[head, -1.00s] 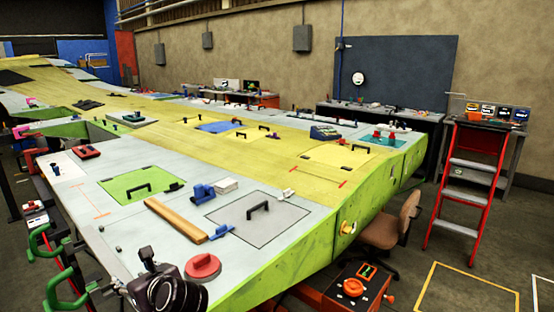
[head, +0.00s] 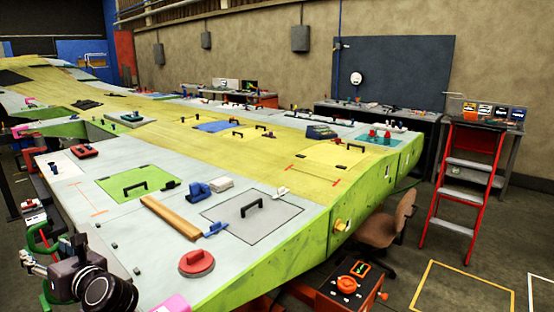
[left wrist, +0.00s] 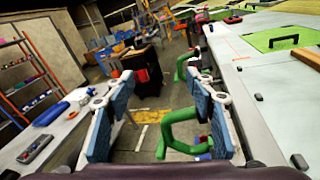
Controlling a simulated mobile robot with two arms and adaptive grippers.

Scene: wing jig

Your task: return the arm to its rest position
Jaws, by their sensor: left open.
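My left gripper (head: 32,262) is at the lower left of the head view, beside the near left edge of the wing (head: 130,225). Behind it is the dark wrist with a round black part. In the left wrist view the two blue-padded fingers (left wrist: 160,95) are spread apart with nothing held between them. A green clamp (left wrist: 183,135) on the wing edge shows beyond the fingers, near the right one; I cannot tell the distance. My right gripper is not in view.
A red ladder (head: 465,185) and a chair (head: 385,222) stand at right. In the wrist view, a bench (left wrist: 60,130) lies left, with floor between.

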